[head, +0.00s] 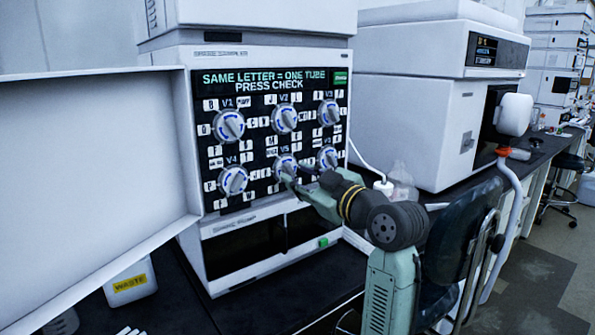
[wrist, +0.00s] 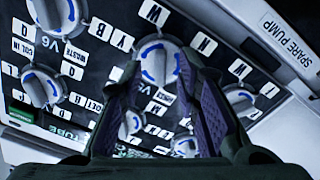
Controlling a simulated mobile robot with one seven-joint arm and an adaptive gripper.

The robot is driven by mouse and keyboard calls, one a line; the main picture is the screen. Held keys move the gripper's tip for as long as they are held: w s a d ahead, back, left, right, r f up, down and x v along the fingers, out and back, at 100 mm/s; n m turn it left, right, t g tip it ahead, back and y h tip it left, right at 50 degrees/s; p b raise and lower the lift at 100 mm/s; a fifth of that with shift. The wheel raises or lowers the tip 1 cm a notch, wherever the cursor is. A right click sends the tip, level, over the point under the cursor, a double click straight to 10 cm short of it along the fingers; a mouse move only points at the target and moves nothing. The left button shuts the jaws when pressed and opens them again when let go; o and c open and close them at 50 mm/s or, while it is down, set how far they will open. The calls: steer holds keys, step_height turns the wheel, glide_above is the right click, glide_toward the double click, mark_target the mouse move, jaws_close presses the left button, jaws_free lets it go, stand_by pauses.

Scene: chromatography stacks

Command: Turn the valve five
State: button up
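The valve five knob, a round pale dial with blue marks, sits in the middle of the lower row on the black panel (head: 264,202), under the label V5. It shows in the head view (head: 285,166), partly covered by my gripper (head: 296,180). In the wrist view the knob (wrist: 158,62) lies between the fingertips of my gripper (wrist: 162,75), with a dark, purple-padded finger on either side. The fingers are spread and look open around it; I cannot tell whether either touches the knob.
Neighbouring knobs V4 (head: 233,181), V6 (head: 328,157), V1 (head: 229,125), V2 (head: 285,119) and V3 (head: 328,112) stand close by. An open white door (head: 95,180) sticks out at left. A chair (head: 462,235) stands at right, near my arm.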

steer(key=shift+w+a, duration=0.4)
steer(key=shift+w, duration=0.1)
steer(key=shift+c, duration=0.6)
jaws_close()
